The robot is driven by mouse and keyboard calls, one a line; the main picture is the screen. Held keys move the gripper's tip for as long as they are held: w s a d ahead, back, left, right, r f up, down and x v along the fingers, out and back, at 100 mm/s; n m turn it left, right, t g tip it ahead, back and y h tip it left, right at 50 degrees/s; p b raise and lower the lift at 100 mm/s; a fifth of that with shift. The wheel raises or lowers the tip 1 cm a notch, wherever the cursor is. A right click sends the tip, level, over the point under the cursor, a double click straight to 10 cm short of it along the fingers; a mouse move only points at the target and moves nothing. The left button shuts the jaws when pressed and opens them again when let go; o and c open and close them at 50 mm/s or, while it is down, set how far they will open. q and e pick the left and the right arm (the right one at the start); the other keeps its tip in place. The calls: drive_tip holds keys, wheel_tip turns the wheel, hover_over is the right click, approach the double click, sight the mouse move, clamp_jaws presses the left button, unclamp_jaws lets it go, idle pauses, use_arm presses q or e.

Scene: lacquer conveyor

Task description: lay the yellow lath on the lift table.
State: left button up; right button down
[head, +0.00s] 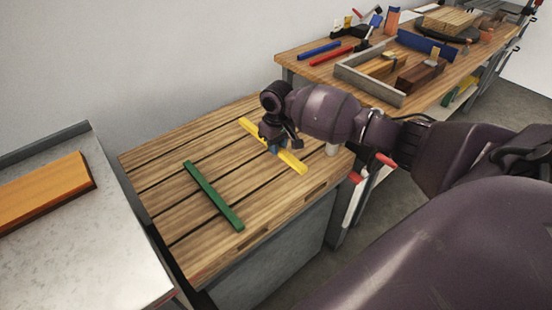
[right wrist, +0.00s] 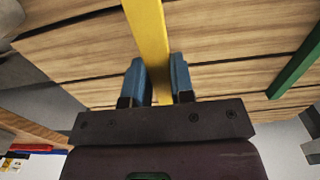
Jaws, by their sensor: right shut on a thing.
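The yellow lath (head: 293,163) is a long thin bar at the far right part of the slatted wooden table top (head: 165,190), which looks like the lift table. My right gripper (head: 275,148) points down at the lath's middle. In the right wrist view its two blue fingers (right wrist: 158,68) are shut on the sides of the lath (right wrist: 148,28). The lath is over the slats, but I cannot tell whether it touches them or hangs just above. My left gripper is not in view.
A green lath (head: 212,195) lies on the same slatted top, left of the yellow one and roughly parallel. A grey metal surface with an orange board (head: 45,189) is at the left. A workbench (head: 300,66) with a tray (head: 366,84), laths and tools stands behind at the right.

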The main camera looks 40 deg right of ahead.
sight(277, 165)
wheel_tip(277, 165, down, 6)
drive_tip(key=shift+r+b, duration=0.15)
drive_tip(key=shift+b, duration=0.55)
drive_tip(key=shift+r, duration=0.1)
drive_tip(key=c, duration=1)
unclamp_jaws()
